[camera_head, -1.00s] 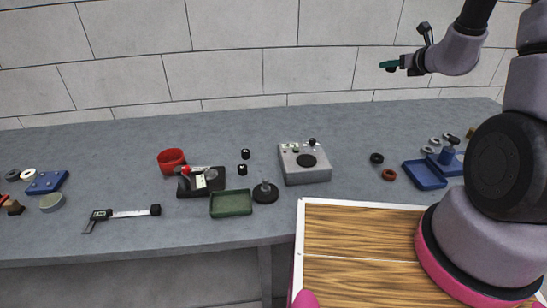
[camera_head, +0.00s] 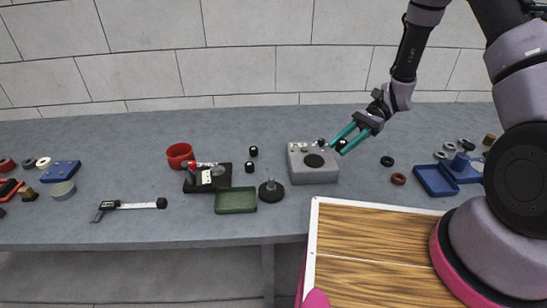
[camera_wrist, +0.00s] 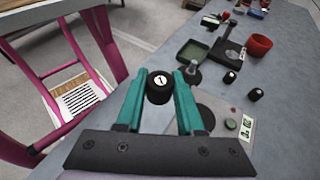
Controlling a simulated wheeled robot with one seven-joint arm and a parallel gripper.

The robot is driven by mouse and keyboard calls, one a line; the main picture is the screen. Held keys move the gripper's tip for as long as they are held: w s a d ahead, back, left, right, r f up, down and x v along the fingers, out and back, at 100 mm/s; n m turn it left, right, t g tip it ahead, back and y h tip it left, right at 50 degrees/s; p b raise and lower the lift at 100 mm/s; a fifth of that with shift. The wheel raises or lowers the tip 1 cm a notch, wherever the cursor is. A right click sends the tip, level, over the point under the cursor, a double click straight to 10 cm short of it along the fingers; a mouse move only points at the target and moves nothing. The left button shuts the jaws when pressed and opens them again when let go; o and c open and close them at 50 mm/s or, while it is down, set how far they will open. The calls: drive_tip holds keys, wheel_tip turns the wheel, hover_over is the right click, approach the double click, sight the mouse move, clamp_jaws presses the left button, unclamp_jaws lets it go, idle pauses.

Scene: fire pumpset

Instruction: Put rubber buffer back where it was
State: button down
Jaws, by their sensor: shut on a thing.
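My gripper (camera_head: 349,138) has teal fingers and is shut on a small black rubber buffer (camera_head: 341,144). In the wrist view the buffer (camera_wrist: 159,90) sits between the fingertips, with a white mark like a "1" on its top. It is held in the air near the right end of the grey tester box (camera_head: 314,176), which has a round black disc on top. Two similar black buffers stand on the bench left of the box, one behind (camera_head: 254,151) and one in front (camera_head: 250,167). They also show in the wrist view (camera_wrist: 255,94).
A green tray (camera_head: 219,212), a black-based post (camera_head: 271,191) and a black gauge stand (camera_head: 222,184) with a red cup (camera_head: 179,152) lie left of the box. Dark and red-brown rings (camera_head: 398,178) and a blue tray (camera_head: 420,181) lie right. Bench space before the box is clear.

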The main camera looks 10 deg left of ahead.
drive_tip(key=s+d+f+n+g+h, duration=0.4)
drive_tip(key=d+n+h, duration=0.2)
drive_tip(key=n+h, duration=0.65)
drive_tip(key=w+d+n+t+h, duration=0.2)
drive_tip(key=w+n+t+h, duration=0.2)
drive_tip(key=n+t+h, duration=0.35)
drive_tip(key=w+a+n+t, duration=0.4)
drive_tip(key=n+t, duration=0.1)
drive_tip(key=w+a+n+t, duration=0.5)
drive_tip(key=n, duration=0.1)
drive_tip(key=w+a+n+t+y, duration=0.1)
drive_tip(key=w+a+n+t, duration=0.3)
drive_tip(key=a+n+t, duration=0.1)
drive_tip(key=shift+w+a+n+t, duration=0.2)
drive_tip(key=shift+n+t, duration=0.2)
drive_tip(key=shift+t, duration=0.15)
drive_tip(key=a+f+n+t+y, duration=0.1)
drive_tip(key=a+n+t+y, duration=0.2)
drive_tip(key=a+n+y, duration=0.85)
drive_tip(key=m+h, duration=0.3)
drive_tip(key=m, duration=0.1)
hover_over(273, 156)
wheel_tip(273, 156, down, 6)
drive_tip(key=shift+s+d+r, duration=0.1)
drive_tip(key=shift+r, duration=0.15)
drive_tip(key=shift+f, duration=2.25)
